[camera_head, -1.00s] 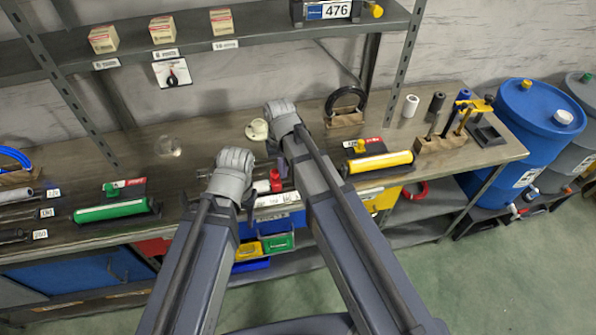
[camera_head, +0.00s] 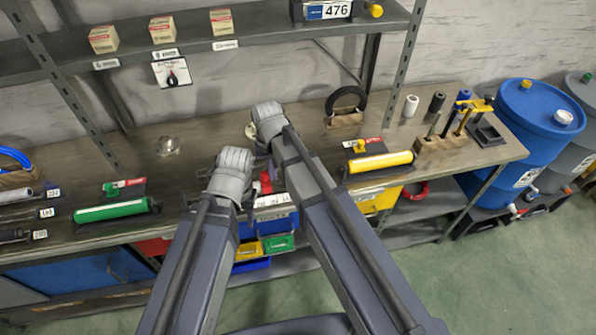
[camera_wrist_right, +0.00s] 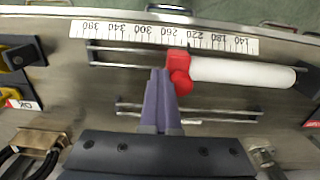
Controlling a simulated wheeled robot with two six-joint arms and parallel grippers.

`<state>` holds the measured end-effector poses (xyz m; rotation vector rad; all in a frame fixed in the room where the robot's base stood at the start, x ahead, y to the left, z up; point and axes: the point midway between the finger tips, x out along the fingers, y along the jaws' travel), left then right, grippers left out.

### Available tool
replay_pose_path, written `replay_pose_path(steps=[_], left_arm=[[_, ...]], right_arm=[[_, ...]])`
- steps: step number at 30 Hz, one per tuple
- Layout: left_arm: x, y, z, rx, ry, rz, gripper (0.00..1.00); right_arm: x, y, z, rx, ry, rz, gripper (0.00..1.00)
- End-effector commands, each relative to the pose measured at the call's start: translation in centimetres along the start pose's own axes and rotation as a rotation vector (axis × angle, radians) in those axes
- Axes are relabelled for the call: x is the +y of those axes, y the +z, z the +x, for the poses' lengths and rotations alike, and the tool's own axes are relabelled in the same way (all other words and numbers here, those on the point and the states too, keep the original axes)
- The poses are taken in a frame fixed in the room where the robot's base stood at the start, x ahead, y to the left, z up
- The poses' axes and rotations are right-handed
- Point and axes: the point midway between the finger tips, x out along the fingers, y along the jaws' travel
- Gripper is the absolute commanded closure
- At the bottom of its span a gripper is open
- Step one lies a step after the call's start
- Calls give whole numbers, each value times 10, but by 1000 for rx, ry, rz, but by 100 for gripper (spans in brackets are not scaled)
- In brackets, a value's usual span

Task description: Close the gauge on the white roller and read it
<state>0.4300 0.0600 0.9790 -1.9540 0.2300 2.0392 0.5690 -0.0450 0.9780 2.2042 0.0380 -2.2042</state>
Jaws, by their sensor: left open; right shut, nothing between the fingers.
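The white roller (camera_wrist_right: 240,73) lies on metal rails in the right wrist view. A red gauge slider (camera_wrist_right: 178,62) with a rounded knob stands at its left end, and the two appear to touch. A white scale strip (camera_wrist_right: 165,37) with upside-down numbers runs behind them; the slider is near 220–260. My right gripper (camera_wrist_right: 159,72) is shut and empty, its tips just left of the slider; contact is unclear. In the head view the red slider (camera_head: 266,183) shows between my arms, but the roller is hidden. My left gripper (camera_head: 232,165) is open beside it, its fingers mostly hidden.
A green roller (camera_head: 110,210) and a yellow roller (camera_head: 380,162) lie on the bench to either side. A glass piece (camera_head: 168,146) stands at the back left. A wooden block with tools (camera_head: 440,143) is at the right. A shelf (camera_head: 270,28) hangs above.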

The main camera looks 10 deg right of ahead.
Motion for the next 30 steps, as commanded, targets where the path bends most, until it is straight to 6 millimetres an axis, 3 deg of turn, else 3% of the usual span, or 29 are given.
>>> replay_pose_path(steps=[11, 30], left_arm=[[0, 0, 0, 0, 0, 0, 50], [0, 0, 0, 0, 0, 0, 50]], right_arm=[[-2, 0, 0, 0, -1, -1, 100], [-25, 0, 0, 0, -1, -1, 100]])
